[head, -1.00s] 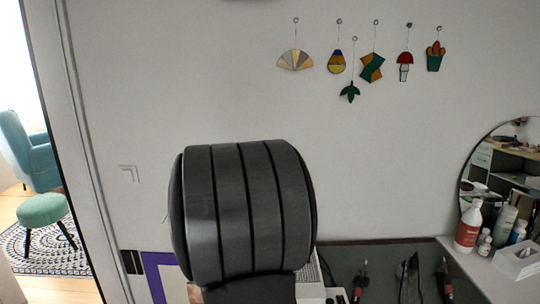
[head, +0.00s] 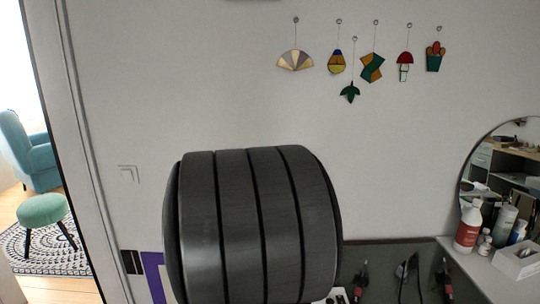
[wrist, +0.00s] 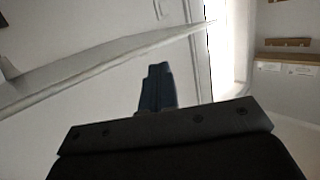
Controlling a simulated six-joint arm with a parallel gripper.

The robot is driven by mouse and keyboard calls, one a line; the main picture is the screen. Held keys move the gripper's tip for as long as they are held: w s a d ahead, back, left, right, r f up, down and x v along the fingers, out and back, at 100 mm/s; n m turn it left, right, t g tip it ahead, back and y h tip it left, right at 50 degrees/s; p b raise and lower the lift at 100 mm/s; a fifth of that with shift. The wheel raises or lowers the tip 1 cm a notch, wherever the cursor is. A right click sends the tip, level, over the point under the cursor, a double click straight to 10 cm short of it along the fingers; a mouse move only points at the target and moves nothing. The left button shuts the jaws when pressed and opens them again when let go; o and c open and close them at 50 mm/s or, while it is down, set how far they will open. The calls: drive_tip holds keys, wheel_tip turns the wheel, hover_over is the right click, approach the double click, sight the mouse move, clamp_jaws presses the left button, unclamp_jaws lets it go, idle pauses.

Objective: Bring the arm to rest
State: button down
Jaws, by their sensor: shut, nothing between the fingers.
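My gripper (wrist: 156,70) shows in the wrist view as a dark, narrow pair of fingers pressed together, with nothing held. It points toward a pale wall and a bright opening, and touches nothing that I can see. In the head view a large ribbed dark grey part of my own arm (head: 255,225) fills the lower middle. The gripper itself is not visible in the head view.
Several stained-glass ornaments (head: 370,68) hang on the wall. At the right are a round mirror (head: 500,165), a red-and-white bottle (head: 468,225) and a white tissue box (head: 518,258). A green stool (head: 42,209) stands beyond the doorway at the left.

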drive_tip(key=s+a+v, duration=0.2)
drive_tip(key=v, duration=0.7)
drive_tip(key=w+a+f, duration=0.1)
drive_tip(key=w+a, duration=0.1)
drive_tip(key=w, duration=0.2)
drive_tip(key=w+a, duration=0.2)
drive_tip(key=w, duration=0.2)
drive_tip(key=w+a+f, duration=0.1)
drive_tip(key=w+a, duration=0.1)
drive_tip(key=w, duration=0.2)
drive_tip(key=shift+w+f, duration=0.15)
drive_tip(key=shift+f, duration=0.2)
drive_tip(key=v, duration=0.4)
drive_tip(key=d+f+v, duration=0.1)
drive_tip(key=v, duration=0.1)
drive_tip(key=shift+w, duration=0.25)
drive_tip(key=s+d+r+h, duration=0.1)
drive_tip(key=s+d+r, duration=0.1)
drive_tip(key=d, duration=0.3)
drive_tip(key=s+d+r+m+t, duration=0.1)
drive_tip(key=s+d+r, duration=0.1)
drive_tip(key=s+d, duration=0.2)
drive_tip(key=shift+s+d+r+h, duration=0.25)
drive_tip(key=shift+d+h, duration=0.15)
drive_tip(key=shift+d, duration=0.55)
